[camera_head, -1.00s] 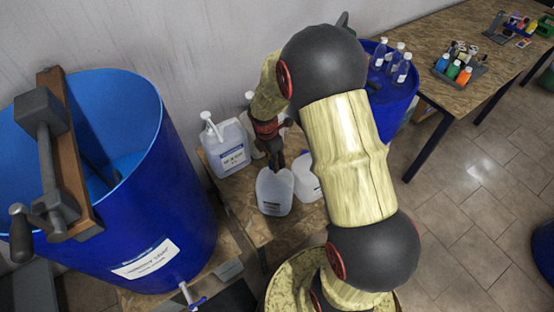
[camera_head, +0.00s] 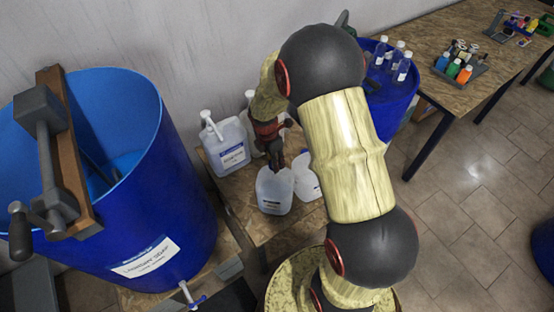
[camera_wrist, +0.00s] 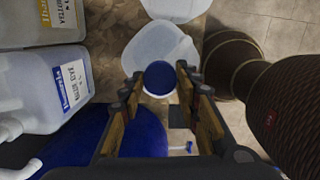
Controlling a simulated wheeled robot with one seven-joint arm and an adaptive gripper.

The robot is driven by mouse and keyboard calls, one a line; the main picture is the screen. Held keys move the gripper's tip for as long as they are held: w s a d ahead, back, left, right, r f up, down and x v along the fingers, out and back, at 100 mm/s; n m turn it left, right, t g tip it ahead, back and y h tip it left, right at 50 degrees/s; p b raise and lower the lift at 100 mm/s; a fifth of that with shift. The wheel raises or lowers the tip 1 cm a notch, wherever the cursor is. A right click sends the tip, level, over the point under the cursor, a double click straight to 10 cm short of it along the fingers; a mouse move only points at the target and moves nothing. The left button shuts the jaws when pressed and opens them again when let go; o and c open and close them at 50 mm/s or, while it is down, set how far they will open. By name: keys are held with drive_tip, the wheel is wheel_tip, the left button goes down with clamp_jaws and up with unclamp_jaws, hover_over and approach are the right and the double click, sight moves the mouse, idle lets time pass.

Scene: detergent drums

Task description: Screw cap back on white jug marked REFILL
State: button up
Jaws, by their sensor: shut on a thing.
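My gripper (camera_head: 275,166) points down at the mouth of a translucent white jug (camera_head: 275,193), whose small front label is too small to read. In the wrist view, my gripper (camera_wrist: 160,82) is shut on a round blue cap (camera_wrist: 159,77), which sits between the fingertips. The same jug (camera_wrist: 155,45) shows just beyond and under the cap. I cannot tell whether the cap touches the neck; the fingers and cap hide the mouth. The jug stands upright on a low wooden table (camera_head: 262,229).
A second white jug (camera_head: 306,181) stands close on the right. Pump-topped labelled jugs (camera_head: 228,147) stand behind on the left. A big blue drum (camera_head: 165,205) with a tap is at the left, another blue drum (camera_head: 395,105) with bottles at the back right.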

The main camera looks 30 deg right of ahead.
drive_tip(key=shift+f, duration=0.65)
idle(1.6)
drive_tip(key=m, duration=0.3)
drive_tip(key=shift+m+g, duration=0.3)
drive_tip(key=shift+m, duration=1.1)
drive_tip(key=shift+m, duration=0.8)
drive_tip(key=m, duration=0.4)
drive_tip(key=shift+f+g+y, duration=0.1)
drive_tip(key=shift+g+y, duration=0.2)
drive_tip(key=shift+g, duration=0.1)
